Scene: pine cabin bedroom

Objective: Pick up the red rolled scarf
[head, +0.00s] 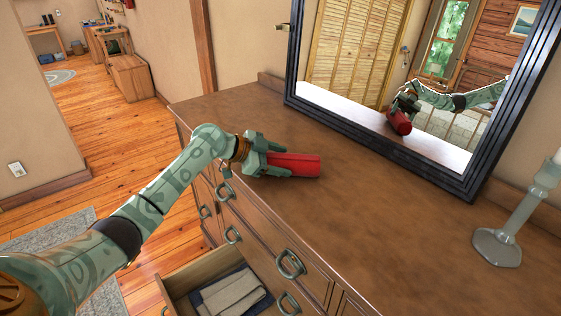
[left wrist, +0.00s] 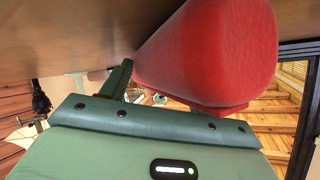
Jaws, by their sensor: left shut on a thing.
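The red rolled scarf (head: 299,164) is a short, thick red roll at the left part of the dresser top (head: 330,215). My left gripper (head: 274,163) is shut on its left end, with the rest of the roll sticking out to the right. In the left wrist view the scarf (left wrist: 215,55) fills the upper middle, close in front of the gripper (left wrist: 165,92). I cannot tell whether the scarf touches the dresser top or is just above it. My right gripper is not in view.
A black-framed mirror (head: 480,150) stands at the back of the dresser and reflects my arm and the scarf. A grey-green candlestick (head: 506,235) stands at the right. An open drawer (head: 190,275) with folded cloth (head: 230,294) juts out below the front edge. The dresser's middle is clear.

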